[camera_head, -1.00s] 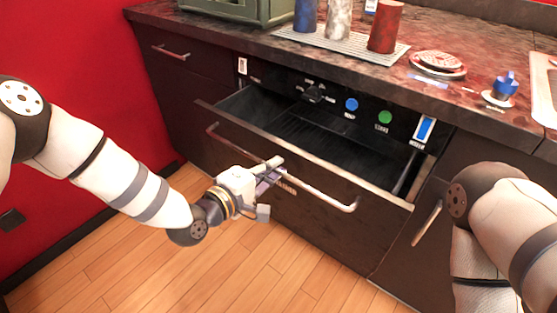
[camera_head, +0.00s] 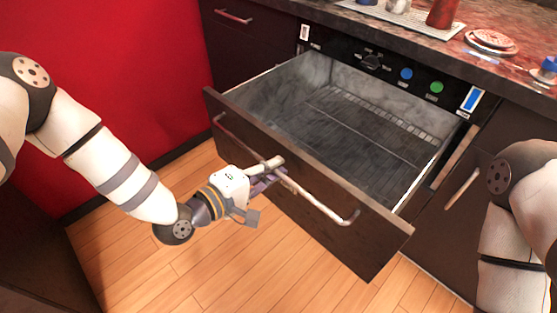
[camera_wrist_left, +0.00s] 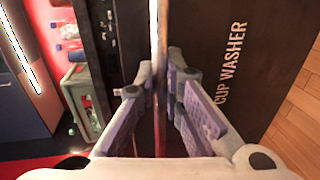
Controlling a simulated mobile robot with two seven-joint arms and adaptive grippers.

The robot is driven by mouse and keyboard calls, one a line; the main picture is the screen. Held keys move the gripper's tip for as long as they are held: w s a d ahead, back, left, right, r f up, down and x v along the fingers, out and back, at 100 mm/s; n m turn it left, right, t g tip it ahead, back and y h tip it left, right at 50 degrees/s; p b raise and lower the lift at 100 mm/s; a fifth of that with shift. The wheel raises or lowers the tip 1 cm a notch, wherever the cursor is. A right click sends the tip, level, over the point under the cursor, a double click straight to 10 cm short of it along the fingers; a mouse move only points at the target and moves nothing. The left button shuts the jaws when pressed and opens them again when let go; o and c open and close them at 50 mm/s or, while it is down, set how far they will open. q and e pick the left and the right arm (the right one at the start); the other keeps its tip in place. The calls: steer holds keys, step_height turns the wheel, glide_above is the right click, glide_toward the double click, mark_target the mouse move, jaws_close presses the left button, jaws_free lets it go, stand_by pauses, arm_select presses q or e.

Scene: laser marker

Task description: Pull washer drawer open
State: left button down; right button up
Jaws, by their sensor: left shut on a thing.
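The washer drawer (camera_head: 300,190) is pulled well out from under the counter, with its dark wire-rack inside showing. Its long metal bar handle (camera_head: 325,207) runs across the dark front. My left gripper (camera_head: 272,177) is shut on the handle near its middle. In the left wrist view the handle bar (camera_wrist_left: 160,60) runs between the two purple fingers of the gripper (camera_wrist_left: 160,95), beside the words "CUP WASHER" on the drawer front (camera_wrist_left: 262,40). My right arm shows at the right edge, but its gripper is out of view.
A control panel (camera_head: 395,72) with blue and green buttons sits above the drawer opening. The stone counter (camera_head: 420,50) bears a red cup (camera_head: 443,13) and round red dishes (camera_head: 492,42). A neighbouring cabinet handle (camera_head: 461,188) is at the right. Wooden floor (camera_head: 130,255) is clear in front.

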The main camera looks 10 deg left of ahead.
arm_select(q)
steer(key=shift+s+a, duration=0.15)
steer(key=shift+a, duration=0.05)
steer(key=c, duration=1.7)
jaws_free()
steer(key=v, duration=1.2)
